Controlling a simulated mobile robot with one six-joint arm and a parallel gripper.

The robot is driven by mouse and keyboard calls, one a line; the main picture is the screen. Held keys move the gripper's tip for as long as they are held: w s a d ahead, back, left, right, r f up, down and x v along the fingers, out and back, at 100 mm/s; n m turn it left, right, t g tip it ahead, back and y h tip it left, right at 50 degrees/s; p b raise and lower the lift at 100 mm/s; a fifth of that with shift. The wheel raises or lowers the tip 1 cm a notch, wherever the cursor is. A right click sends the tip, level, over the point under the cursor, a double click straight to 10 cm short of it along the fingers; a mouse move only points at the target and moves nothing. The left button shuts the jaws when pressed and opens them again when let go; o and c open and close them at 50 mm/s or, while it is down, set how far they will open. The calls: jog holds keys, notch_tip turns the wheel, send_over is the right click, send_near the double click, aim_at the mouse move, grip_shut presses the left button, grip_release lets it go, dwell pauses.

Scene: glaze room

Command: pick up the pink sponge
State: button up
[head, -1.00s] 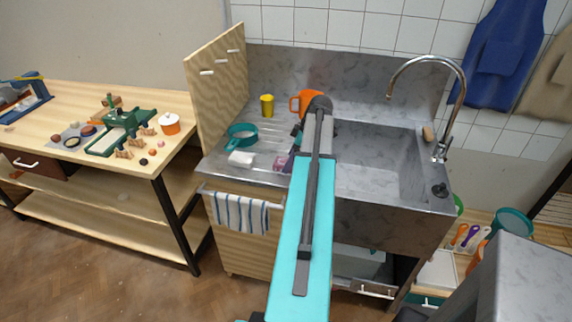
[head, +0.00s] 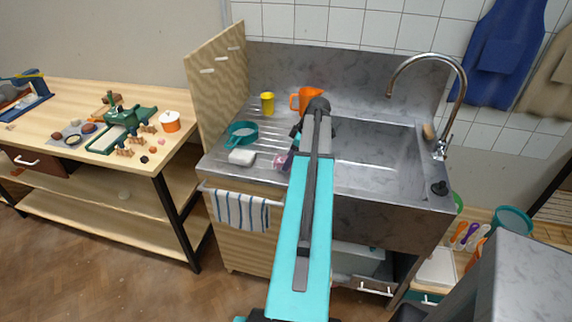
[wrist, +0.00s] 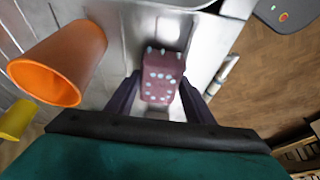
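The pink sponge (head: 280,161) lies on the metal drainboard, partly hidden by my arm in the head view. In the wrist view a mauve-pink block with pale dots, which looks like the sponge (wrist: 162,76), lies ahead, roughly between the fingertips. My gripper (wrist: 160,90) is open, with one dark finger on each side of the block's near end. I cannot tell whether either finger touches it. In the head view the gripper (head: 291,156) is mostly hidden by my turquoise arm.
An orange mug (head: 311,98) and a yellow cup (head: 267,104) stand behind. The mug (wrist: 62,62) is close left of the gripper in the wrist view.

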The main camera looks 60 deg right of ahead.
aim_at(285, 159)
jog(key=c, duration=0.4)
jog(key=shift+o, duration=0.2)
jog(key=shift+r, duration=0.15)
jog(key=shift+r+b, duration=0.95)
jog(key=shift+r, duration=0.65)
jog(key=s+a+b, duration=0.1)
jog(key=s, duration=0.4)
jog(key=s+a+r+b, duration=0.1)
jog(key=s+a, duration=0.1)
jog(key=s, duration=0.3)
jog(key=s+a+b, duration=0.1)
jog(key=s+b, duration=0.1)
jog(key=s, duration=0.3)
jog(key=shift+s+a+r, duration=0.15)
jog(key=shift+a+r, duration=0.1)
